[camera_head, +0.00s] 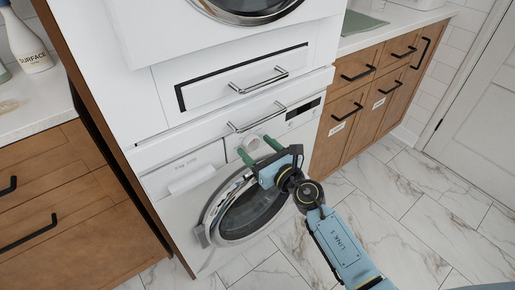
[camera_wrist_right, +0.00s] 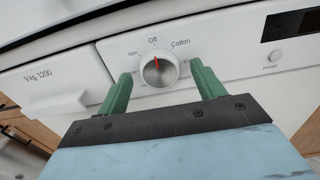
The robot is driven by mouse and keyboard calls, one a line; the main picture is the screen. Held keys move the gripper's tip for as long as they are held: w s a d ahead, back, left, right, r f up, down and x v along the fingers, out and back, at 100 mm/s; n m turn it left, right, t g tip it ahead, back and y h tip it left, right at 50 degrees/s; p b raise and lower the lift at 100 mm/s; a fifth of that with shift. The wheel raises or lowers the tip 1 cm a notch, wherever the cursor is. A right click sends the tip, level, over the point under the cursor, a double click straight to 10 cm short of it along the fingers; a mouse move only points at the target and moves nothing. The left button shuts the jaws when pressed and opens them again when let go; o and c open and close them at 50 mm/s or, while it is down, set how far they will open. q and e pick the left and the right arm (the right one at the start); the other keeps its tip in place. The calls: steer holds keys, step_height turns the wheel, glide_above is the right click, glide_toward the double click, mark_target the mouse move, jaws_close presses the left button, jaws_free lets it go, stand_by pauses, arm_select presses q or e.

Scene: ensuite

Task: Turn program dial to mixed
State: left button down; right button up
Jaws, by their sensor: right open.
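The program dial (camera_wrist_right: 158,71) is a round silver knob with a red pointer on the washer's white front panel. In the right wrist view its pointer is at "Off", with "Cotton" printed to the right; the other labels are too small or partly hidden. The dial also shows in the head view (camera_head: 252,143). My right gripper (camera_head: 257,147) is open at the panel. Its two green fingers (camera_wrist_right: 160,83) stand one on each side of the dial, with a gap on both sides. Whether the tips touch the panel cannot be told. My left gripper is not in view.
The washer's round door (camera_head: 250,208) is below the dial. A drawer with a metal handle (camera_head: 259,80) and a second machine are above. A dark display (camera_wrist_right: 290,25) and a small button (camera_wrist_right: 274,56) are right of the dial. Wooden cabinets flank the stack; the marble floor (camera_head: 400,200) is clear.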

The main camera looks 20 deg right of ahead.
steer(key=shift+w, duration=0.15)
steer(key=c, duration=1)
